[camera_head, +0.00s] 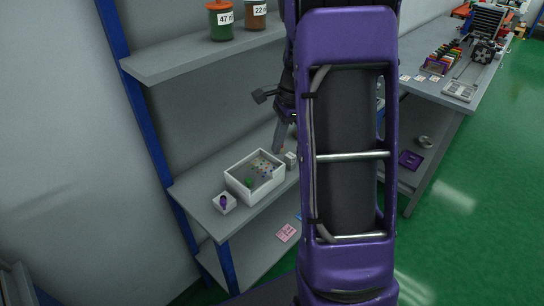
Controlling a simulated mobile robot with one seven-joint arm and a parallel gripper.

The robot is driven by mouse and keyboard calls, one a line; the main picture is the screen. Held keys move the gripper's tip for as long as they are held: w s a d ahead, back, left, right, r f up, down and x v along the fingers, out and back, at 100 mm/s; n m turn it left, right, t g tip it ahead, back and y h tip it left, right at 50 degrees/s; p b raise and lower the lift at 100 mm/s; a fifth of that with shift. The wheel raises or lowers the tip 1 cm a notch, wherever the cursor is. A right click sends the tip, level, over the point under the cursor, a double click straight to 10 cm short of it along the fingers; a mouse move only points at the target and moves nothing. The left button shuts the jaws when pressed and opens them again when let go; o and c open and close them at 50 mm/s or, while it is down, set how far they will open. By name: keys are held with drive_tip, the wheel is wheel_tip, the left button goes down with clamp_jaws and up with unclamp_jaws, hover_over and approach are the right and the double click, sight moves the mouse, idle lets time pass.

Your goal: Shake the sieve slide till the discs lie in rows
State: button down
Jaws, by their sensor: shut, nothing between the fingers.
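A white open box (239,188), which I take for the sieve slide's housing, stands on the middle shelf. Many small coloured discs (263,166) lie scattered in its far part, and a green piece (249,182) sits nearer the front. They are too small to tell whether they lie in rows. A small white block (291,159) is at the box's right end. My gripper (279,149) points down just behind the box, close to that block; it is shut and empty. I cannot tell whether it touches anything.
A small white holder (223,204) with a purple knob stands left of the box. Jars (221,22) stand on the upper shelf (180,58), above my gripper. A pink card (287,233) lies on the lower shelf. A cluttered bench (425,90) stands at right; green floor is open beyond.

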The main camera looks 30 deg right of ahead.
drive_tip(key=shift+d+r, duration=0.1)
drive_tip(key=shift+r, duration=0.5)
drive_tip(key=c, duration=1.4)
unclamp_jaws()
drive_tip(key=shift+d+r, duration=0.1)
drive_tip(key=shift+r, duration=0.05)
drive_tip(key=o, duration=0.7)
drive_tip(key=s+d+f+y, duration=0.1)
drive_tip(key=s+f, duration=0.1)
drive_tip(key=f, duration=0.2)
drive_tip(key=s+d+f+m+y+b, duration=0.1)
drive_tip(key=s+f, duration=0.1)
drive_tip(key=f, duration=0.3)
drive_tip(key=shift+s+f+g, duration=0.2)
drive_tip(key=shift+s+g, duration=0.15)
drive_tip(key=shift+g, duration=0.05)
drive_tip(key=m+t+y+b, duration=0.4)
drive_tip(key=m+t+y, duration=0.35)
drive_tip(key=t, duration=0.65)
approach(251, 181)
drive_tip(key=shift+n, duration=0.25)
drive_tip(key=b+x, duration=0.2)
drive_tip(key=x, duration=0.9)
drive_tip(key=shift+d, duration=0.1)
